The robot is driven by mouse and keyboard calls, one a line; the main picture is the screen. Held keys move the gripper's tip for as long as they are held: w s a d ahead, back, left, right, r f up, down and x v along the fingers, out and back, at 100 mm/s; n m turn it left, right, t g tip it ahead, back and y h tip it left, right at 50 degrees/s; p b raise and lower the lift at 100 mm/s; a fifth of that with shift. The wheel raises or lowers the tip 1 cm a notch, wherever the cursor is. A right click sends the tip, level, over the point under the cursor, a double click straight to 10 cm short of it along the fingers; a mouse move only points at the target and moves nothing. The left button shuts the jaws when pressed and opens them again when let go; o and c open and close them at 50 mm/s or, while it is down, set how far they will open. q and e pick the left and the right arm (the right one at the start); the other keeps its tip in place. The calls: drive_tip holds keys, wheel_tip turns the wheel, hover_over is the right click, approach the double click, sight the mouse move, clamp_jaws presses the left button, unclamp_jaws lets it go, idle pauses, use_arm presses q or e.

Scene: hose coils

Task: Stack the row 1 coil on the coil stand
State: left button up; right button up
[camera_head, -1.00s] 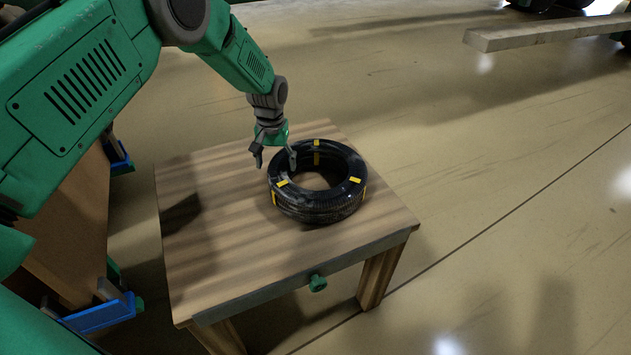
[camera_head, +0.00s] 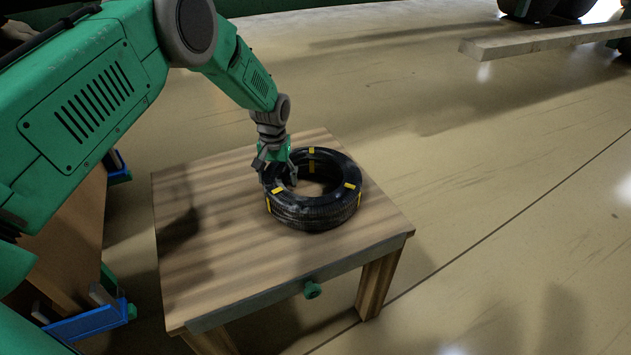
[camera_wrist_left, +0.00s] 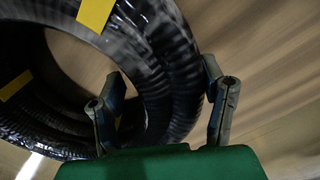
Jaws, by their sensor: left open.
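A black hose coil (camera_head: 318,214) with yellow bands lies flat on a small wooden table. My left gripper (camera_head: 277,175) is at the coil's left far rim, pointing down. In the left wrist view the open fingers (camera_wrist_left: 164,105) straddle the coil's ring (camera_wrist_left: 165,65), one finger over the hole side and one outside. I cannot tell if either finger touches the hose. My right gripper is not in view. I see nothing here that is clearly a coil stand apart from this table.
A wooden piece with blue and green fittings (camera_head: 88,322) stands at the left. A pale beam (camera_head: 540,40) is at the far right.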

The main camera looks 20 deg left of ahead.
use_arm(q)
drive_tip(key=shift+d, duration=0.2)
drive_tip(key=shift+a+f, duration=0.15)
drive_tip(key=shift+a, duration=0.2)
idle(0.4)
drive_tip(key=shift+s, duration=0.1)
drive_tip(key=c, duration=1.3)
drive_tip(key=shift+a, duration=0.1)
clamp_jaws()
drive_tip(key=shift+r, duration=0.2)
drive_tip(key=shift+w+r+p, duration=0.2)
drive_tip(key=shift+r+p, duration=0.05)
drive_tip(key=shift+p, duration=0.2)
